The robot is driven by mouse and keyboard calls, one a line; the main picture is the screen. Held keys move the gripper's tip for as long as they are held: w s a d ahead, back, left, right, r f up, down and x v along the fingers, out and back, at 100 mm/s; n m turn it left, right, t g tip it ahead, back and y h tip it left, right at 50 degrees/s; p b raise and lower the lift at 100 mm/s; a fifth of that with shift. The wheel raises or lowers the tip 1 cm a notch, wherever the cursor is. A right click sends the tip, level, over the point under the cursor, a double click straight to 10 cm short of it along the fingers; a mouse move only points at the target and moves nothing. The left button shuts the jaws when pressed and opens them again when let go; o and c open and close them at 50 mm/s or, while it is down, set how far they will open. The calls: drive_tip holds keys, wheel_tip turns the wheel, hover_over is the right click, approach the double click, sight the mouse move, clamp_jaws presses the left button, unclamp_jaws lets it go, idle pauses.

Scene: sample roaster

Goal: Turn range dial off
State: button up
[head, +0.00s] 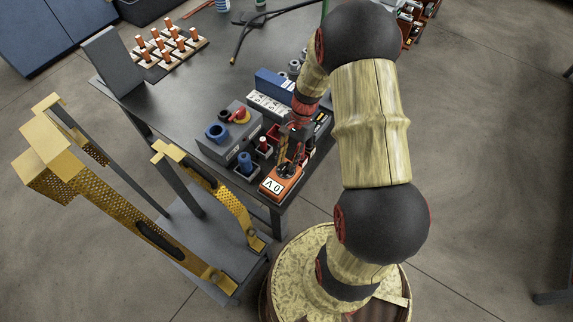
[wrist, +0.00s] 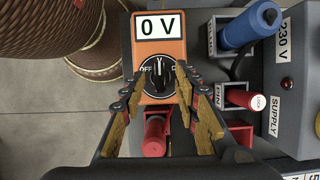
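The orange multimeter (wrist: 174,52) lies near the table's front edge, its display (wrist: 161,26) reading 0 V. It also shows in the head view (head: 270,186). Its round black range dial (wrist: 159,77) has an OFF label at the left; the knob stands roughly upright in the picture, pointing to the right of OFF. My gripper (wrist: 160,84) is open, its two wooden fingers apart on the left and right of the dial's lower part. I cannot tell whether they touch the knob. In the head view my gripper (head: 291,150) is over the meter's back end.
Right of the meter are a blue-handled item (wrist: 250,27), a red LOCK plug (wrist: 246,98) and a grey 230 V supply box (wrist: 297,70). A red-handled item (wrist: 154,135) lies below, between my fingers. A yellow-framed cart (head: 130,215) stands left of the table.

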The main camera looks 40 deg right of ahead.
drive_tip(key=shift+a+f, duration=0.2)
drive_tip(key=shift+f, duration=0.4)
drive_tip(key=c, duration=0.3)
drive_tip(key=c, duration=0.4)
clamp_jaws()
